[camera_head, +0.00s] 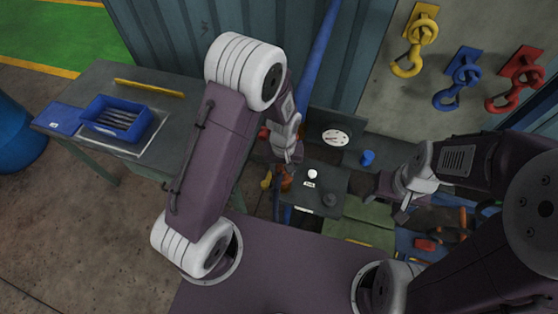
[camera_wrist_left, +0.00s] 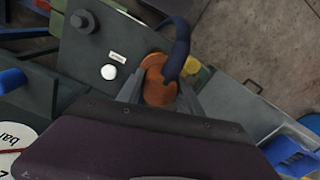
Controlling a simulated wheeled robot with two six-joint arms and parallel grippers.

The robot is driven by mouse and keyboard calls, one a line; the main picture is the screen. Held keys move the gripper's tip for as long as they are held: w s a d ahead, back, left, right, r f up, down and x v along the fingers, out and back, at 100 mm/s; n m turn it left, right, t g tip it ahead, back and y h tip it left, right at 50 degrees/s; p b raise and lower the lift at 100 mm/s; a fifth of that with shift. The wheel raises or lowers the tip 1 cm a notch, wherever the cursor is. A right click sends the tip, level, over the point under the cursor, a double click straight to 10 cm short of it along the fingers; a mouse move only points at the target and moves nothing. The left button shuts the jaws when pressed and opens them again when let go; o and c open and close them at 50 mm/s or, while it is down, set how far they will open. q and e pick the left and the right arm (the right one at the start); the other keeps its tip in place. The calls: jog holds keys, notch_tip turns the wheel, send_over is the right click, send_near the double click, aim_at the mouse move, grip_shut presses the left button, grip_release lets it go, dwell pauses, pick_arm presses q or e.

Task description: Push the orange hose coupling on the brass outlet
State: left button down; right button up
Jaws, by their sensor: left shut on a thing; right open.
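The orange hose coupling (camera_wrist_left: 160,92) sits between the two fingers of my left gripper (camera_wrist_left: 162,95) in the left wrist view, with a dark blue hose (camera_wrist_left: 178,42) curving away from it. My left gripper (camera_head: 287,158) is shut on the coupling beside the left edge of a dark panel (camera_head: 325,181). In the head view an orange part (camera_head: 285,182) shows just below the gripper. My right gripper (camera_head: 400,208) is open and empty, right of the panel.
The panel carries a white button (camera_head: 312,174) and a dark knob (camera_head: 330,200). A round gauge (camera_head: 336,137) and a blue cup-like part (camera_head: 368,158) are behind. A side table (camera_head: 187,110) with a blue tray (camera_head: 118,119) stands left. Coloured hooks hang at the upper right.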

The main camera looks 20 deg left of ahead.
aim_at(285, 180)
pick_arm(q)
jog(key=shift+d, duration=0.75)
jog(key=shift+s+d+f, duration=0.1)
jog(key=shift+f, duration=0.05)
jog(key=shift+a+f+b, duration=0.6)
jog(key=shift+f+b, duration=0.2)
jog(key=shift+b, duration=0.1)
jog(key=shift+f, duration=0.25)
jog(key=shift+d+f+b, duration=0.35)
jog(key=shift+f+b, duration=0.35)
jog(key=shift+b, duration=0.15)
jog(key=shift+a+f+b, duration=0.2)
jog(key=shift+f+b, duration=0.55)
jog(key=shift+f, duration=0.25)
jog(key=shift+d+f+b, duration=0.1)
jog(key=shift+f+b, duration=0.2)
jog(key=shift+f, duration=0.1)
pick_arm(e)
jog(key=f, duration=0.2)
jog(key=d+f, duration=0.1)
jog(key=f, duration=0.2)
jog(key=shift+s+f, duration=0.1)
jog(key=shift+f, duration=0.25)
